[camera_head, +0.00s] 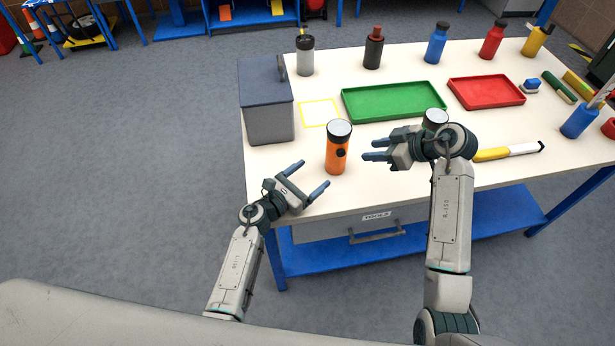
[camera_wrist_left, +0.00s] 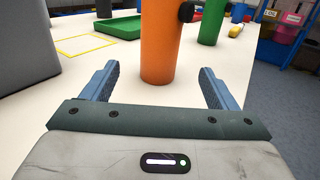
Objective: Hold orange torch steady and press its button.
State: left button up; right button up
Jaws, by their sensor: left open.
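The orange torch (camera_head: 336,152) stands upright near the table's front edge, with a pale round top and a dark button on its right side. In the left wrist view the torch body (camera_wrist_left: 159,45) stands ahead of and between my open left fingers. My left gripper (camera_head: 309,178) is open and empty, just short of the torch at its front left. My right gripper (camera_head: 371,149) is to the right of the torch, with its fingers pointing left towards the button side. A gap shows between its fingertips, and they are apart from the torch.
A grey box (camera_head: 267,118) stands left of the torch. A green tray (camera_head: 393,101) and a yellow square outline (camera_head: 320,113) lie behind it. A green torch (camera_wrist_left: 213,22) stands to the right, mostly hidden by my right arm in the head view. A yellow-white marker (camera_head: 508,152) lies further right.

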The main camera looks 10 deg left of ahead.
aim_at(341, 153)
pick_arm(q)
jog(key=x, duration=1)
jog(key=shift+w+d, duration=0.2)
jog(key=shift+c, duration=0.4)
jog(key=c, duration=1.1)
pick_arm(e)
jog(key=shift+c, duration=0.3)
grip_shut()
dwell(0.8)
jog(key=s+a+f+m+t+y, duration=0.3)
jog(key=s+f+m+y, duration=0.2)
jog(key=s+f+m, duration=0.25)
jog(key=w+a, duration=0.3)
jog(key=w, duration=0.4)
jog(key=shift+w+r, duration=0.15)
jog(key=shift+w, duration=0.25)
